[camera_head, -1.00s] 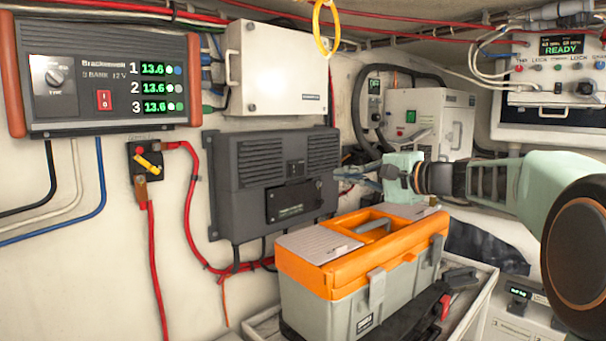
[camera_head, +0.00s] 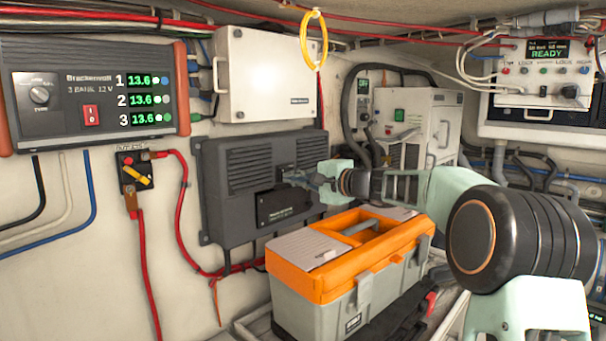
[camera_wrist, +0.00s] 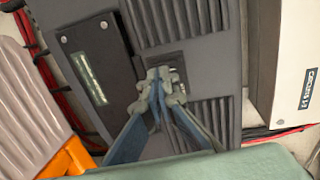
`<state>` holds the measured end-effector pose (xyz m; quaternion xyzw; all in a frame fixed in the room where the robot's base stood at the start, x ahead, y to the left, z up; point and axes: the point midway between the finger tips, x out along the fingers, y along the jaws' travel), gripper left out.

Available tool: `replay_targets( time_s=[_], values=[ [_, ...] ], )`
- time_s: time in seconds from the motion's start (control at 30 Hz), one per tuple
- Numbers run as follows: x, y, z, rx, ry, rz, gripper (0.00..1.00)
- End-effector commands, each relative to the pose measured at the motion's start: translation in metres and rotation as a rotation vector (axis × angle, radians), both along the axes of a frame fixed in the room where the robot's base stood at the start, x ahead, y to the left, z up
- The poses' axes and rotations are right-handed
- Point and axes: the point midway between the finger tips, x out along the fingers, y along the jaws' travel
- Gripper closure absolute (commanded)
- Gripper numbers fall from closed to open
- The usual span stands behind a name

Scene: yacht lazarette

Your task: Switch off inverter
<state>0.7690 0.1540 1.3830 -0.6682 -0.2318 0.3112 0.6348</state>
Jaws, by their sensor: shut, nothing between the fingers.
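A dark grey ribbed unit (camera_head: 222,165), which looks like the inverter, is mounted on the wall between the charger and the white cabinet. Its label plate is too small to read. My gripper (camera_head: 288,176) is shut and empty, with its fingertips at the small switch area on the unit's front, above the plate. In the wrist view the shut fingertips (camera_wrist: 160,78) lie over the small recessed switch panel (camera_wrist: 180,66) between the two sets of vents. They hide most of the switch, so its position and any contact cannot be told.
An orange and grey toolbox (camera_head: 320,285) stands just below my forearm. A charger (camera_head: 95,90) with a red rocker hangs at left, beside a yellow-handled battery switch (camera_head: 135,172). A white box (camera_head: 265,75) is above the unit, and a white cabinet (camera_head: 415,125) stands behind my arm.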

Motion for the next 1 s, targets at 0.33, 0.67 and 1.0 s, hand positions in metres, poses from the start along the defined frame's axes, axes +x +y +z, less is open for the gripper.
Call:
replay_targets(
  time_s=[0.33,0.67,1.0],
  values=[
    [0.003,0.002,-0.001,0.001,0.001,-0.001,1.0],
    [0.005,0.004,-0.009,0.022,-0.022,-0.001,1.0],
    [0.009,0.008,-0.012,0.074,-0.073,-0.002,1.0]
  ],
)
